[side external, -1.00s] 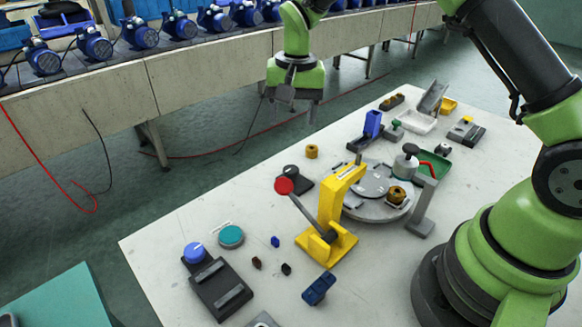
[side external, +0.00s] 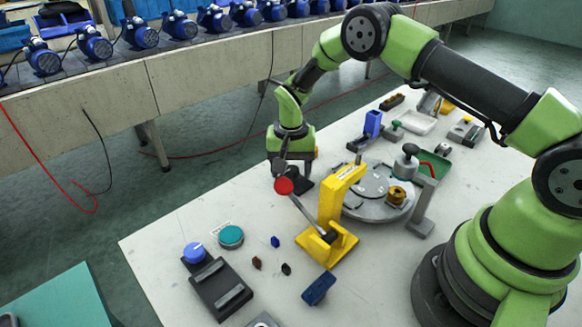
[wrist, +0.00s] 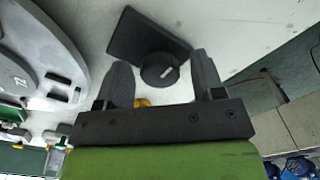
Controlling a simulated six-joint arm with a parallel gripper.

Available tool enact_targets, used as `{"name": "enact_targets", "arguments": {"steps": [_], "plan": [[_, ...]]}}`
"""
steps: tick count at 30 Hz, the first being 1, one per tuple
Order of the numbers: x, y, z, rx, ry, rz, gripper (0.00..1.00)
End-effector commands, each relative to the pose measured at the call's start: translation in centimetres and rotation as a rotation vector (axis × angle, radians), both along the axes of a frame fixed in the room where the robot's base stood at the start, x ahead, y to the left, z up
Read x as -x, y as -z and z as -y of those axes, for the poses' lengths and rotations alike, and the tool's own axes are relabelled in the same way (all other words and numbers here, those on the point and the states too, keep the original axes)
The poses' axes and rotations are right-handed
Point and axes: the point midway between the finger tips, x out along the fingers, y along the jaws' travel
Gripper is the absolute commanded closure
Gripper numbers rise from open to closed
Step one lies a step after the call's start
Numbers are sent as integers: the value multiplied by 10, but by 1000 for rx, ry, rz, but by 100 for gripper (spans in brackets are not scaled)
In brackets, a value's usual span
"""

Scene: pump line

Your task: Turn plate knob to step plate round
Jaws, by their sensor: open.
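The plate knob is a round dark knob with a white mark on a flat dark base. In the wrist view the knob (wrist: 160,73) lies ahead of and between my fingers. In the side external view its base (side external: 302,184) shows partly, below my gripper and behind a red lever ball. The round grey plate (side external: 352,208) carries a lighter disc and a brass part; its edge also shows at the left of the wrist view (wrist: 62,60). My gripper (side external: 292,168) is open with its jaws pointing down over the knob; I cannot tell whether they touch it.
A yellow lever press (side external: 329,215) with a red-balled handle (side external: 284,186) stands close to my gripper. A grey post with a black-knobbed clamp (side external: 425,205) stands at the plate's right. A blue-dial control box (side external: 218,285) and small parts lie at the front left.

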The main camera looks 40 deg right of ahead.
Motion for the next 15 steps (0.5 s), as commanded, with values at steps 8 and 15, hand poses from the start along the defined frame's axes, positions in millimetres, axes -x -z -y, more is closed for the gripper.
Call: {"name": "enact_targets", "arguments": {"steps": [8, 15], "plan": [[0, 1, 0, 0, 0, 0, 45], [0, 0, 0, 0, 0, 0, 86]]}}
